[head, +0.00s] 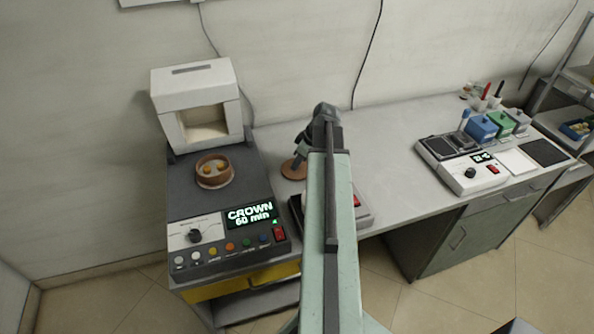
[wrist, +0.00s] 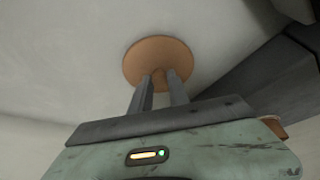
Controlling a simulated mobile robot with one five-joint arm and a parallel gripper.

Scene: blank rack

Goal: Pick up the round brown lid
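The round brown lid (head: 291,173) lies on the light counter, just right of the dark machine. In the wrist view the lid (wrist: 160,53) is a flat brown disc just beyond my fingertips. My gripper (head: 298,163) points down at it and hides part of it in the head view. In the wrist view my gripper's two fingers (wrist: 161,76) stand a little apart over the lid's near half, with a small brown part, perhaps a knob, between the tips. I cannot tell whether they press on it.
A round brown container (head: 214,171) with orange-yellow items inside sits on the dark machine (head: 240,185) at left, in front of a white box-like housing (head: 196,90). A device partly behind my arm (head: 362,208) stands at the counter's front. The middle of the counter (head: 390,140) is clear.

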